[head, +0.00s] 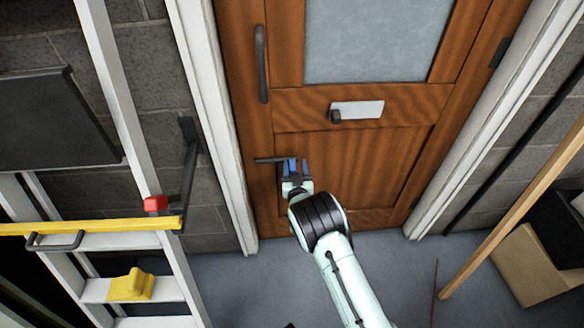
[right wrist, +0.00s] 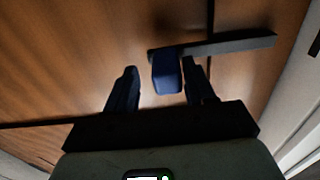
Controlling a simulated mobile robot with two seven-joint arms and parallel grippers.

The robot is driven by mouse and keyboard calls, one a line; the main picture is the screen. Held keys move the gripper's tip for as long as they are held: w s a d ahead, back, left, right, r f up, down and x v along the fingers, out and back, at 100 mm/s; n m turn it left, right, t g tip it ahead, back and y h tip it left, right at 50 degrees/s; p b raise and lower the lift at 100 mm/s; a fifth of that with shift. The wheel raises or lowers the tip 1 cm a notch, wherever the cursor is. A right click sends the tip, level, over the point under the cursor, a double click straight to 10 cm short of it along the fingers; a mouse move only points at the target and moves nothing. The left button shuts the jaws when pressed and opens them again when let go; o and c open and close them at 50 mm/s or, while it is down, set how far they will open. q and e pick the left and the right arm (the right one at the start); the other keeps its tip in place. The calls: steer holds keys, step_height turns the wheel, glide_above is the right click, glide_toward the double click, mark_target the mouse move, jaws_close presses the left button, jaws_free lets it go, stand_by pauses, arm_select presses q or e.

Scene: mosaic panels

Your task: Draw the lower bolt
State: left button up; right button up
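The lower bolt is a dark flat bar (head: 268,160) low on the left side of a brown wooden door (head: 350,160). Its blue knob (right wrist: 166,75) and bar (right wrist: 235,43) show in the right wrist view. My right gripper (head: 295,168) is at the bolt. Its two dark fingers (right wrist: 160,70) are open, one on each side of the knob. The knob is close to the right-hand finger, and a clear gap separates it from the left-hand one. I cannot tell whether the right-hand finger touches it. My left gripper is not in view.
Higher on the door are a dark vertical handle (head: 262,65), a pale plate with a dark knob (head: 358,110) and a glass pane (head: 375,40). A ladder (head: 112,75) with a yellow bar stands left. A wooden pole (head: 510,215) and cardboard box (head: 530,265) are right.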

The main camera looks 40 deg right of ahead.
steer(key=shift+a, duration=0.15)
steer(key=shift+s+a, duration=0.15)
steer(key=p+v, duration=0.1)
steer(key=v, duration=0.1)
steer(key=shift+s+a+r, duration=0.15)
steer(key=shift+s, duration=0.15)
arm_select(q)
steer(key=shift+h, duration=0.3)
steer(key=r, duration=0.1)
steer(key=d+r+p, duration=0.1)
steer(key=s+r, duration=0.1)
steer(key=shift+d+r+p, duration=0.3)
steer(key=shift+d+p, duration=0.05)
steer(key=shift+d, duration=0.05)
arm_select(e)
steer(key=v, duration=1)
steer(key=shift+s, duration=0.15)
